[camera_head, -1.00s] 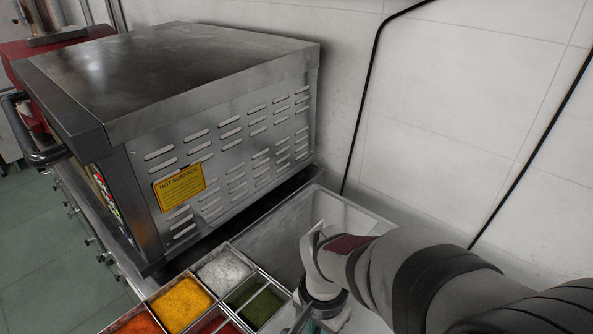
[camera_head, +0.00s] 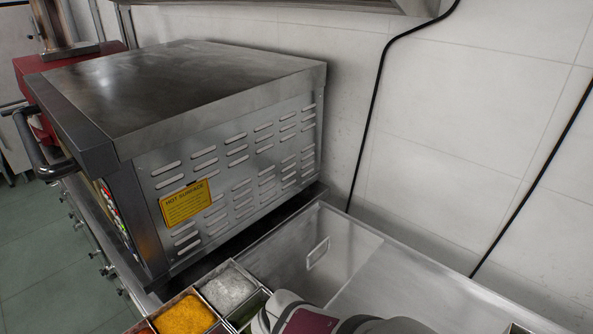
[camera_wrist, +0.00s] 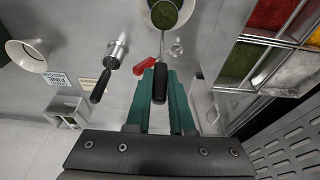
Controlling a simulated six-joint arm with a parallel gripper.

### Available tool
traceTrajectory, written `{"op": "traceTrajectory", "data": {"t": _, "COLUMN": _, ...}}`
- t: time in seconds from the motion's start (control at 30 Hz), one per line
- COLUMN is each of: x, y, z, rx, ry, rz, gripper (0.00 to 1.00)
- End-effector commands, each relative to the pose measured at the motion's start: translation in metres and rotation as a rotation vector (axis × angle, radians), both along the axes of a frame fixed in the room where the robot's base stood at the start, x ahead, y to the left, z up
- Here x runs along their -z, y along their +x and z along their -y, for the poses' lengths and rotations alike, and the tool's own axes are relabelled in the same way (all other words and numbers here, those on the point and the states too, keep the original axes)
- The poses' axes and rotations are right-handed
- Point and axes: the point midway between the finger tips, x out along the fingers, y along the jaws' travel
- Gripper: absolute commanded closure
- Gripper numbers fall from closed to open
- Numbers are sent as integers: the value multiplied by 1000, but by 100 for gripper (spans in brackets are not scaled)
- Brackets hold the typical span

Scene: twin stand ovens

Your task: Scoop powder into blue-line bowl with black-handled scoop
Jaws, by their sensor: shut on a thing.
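In the wrist view my gripper (camera_wrist: 160,108), with green fingers, is shut on the black handle (camera_wrist: 160,83) of a scoop. Its thin shaft runs up toward a pale round rim (camera_wrist: 148,17) with green powder (camera_wrist: 164,13) inside, cut by the top edge. I cannot tell whether that powder is in the scoop head or in a bowl behind it. Another pale bowl (camera_wrist: 25,55) is at the left; no blue line shows on either. In the head view only my arm shows at the bottom edge; my gripper is out of frame.
Powder bins stand at right in the wrist view, including green (camera_wrist: 237,63) and red (camera_wrist: 270,15). The head view shows white (camera_head: 229,288) and yellow (camera_head: 186,317) powder. A metal tool with black grip (camera_wrist: 100,87) and a red-handled tool (camera_wrist: 145,66) lie nearby. An oven (camera_head: 190,110) stands behind.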

Motion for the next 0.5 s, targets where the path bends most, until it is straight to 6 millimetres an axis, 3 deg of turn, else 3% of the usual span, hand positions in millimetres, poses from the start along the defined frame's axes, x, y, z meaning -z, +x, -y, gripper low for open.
{"op": "traceTrajectory", "data": {"t": 0.5, "x": -8, "y": -14, "z": -15, "rx": -6, "ry": -135, "rz": 137, "gripper": 100}}
